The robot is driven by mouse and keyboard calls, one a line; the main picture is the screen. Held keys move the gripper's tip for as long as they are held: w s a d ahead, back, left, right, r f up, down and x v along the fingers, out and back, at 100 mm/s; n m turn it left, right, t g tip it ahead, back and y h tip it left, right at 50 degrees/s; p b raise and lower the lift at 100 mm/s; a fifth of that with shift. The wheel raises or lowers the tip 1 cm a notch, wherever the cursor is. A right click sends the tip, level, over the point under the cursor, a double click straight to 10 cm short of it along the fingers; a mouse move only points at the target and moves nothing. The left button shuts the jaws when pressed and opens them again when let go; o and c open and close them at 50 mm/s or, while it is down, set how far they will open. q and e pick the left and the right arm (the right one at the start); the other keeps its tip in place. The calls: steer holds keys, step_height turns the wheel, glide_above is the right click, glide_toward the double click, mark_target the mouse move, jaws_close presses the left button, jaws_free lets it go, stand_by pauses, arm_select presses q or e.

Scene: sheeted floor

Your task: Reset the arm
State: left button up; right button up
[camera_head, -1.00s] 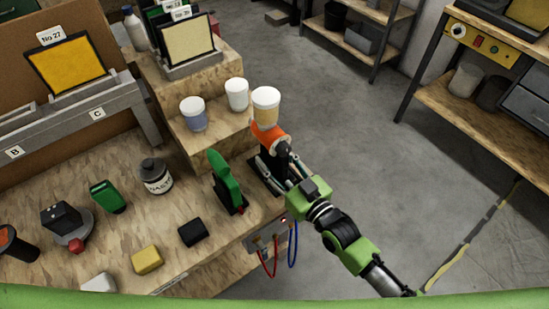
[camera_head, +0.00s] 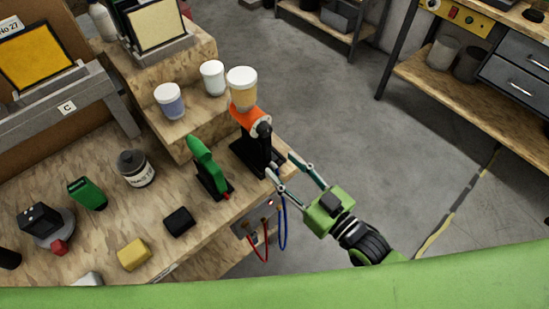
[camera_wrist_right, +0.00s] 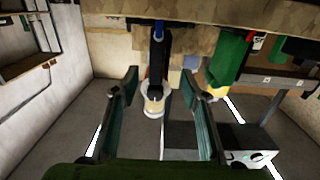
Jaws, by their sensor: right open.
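My right gripper (camera_head: 282,168) is open and empty, its two fingers spread at the right edge of the wooden workbench (camera_head: 110,240). An orange and black tool (camera_head: 250,118) with a white-lidded amber cup (camera_head: 242,92) on top stands upright in a black stand just beyond the fingertips, apparently not gripped. In the right wrist view the spread fingers (camera_wrist_right: 163,85) show with the black tool (camera_wrist_right: 158,58) and a pale cup (camera_wrist_right: 153,104) ahead between them. My left gripper is not in view.
A green tool (camera_head: 203,158) stands left of the orange one. Red and blue cables (camera_head: 283,225) hang at the bench edge near my gripper. The grey floor (camera_head: 350,130) to the right is clear up to a shelf bench (camera_head: 460,105).

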steer(key=shift+s+d, duration=0.2)
steer(key=shift+s, duration=0.15)
steer(key=shift+f, duration=0.1)
stand_by(0.3)
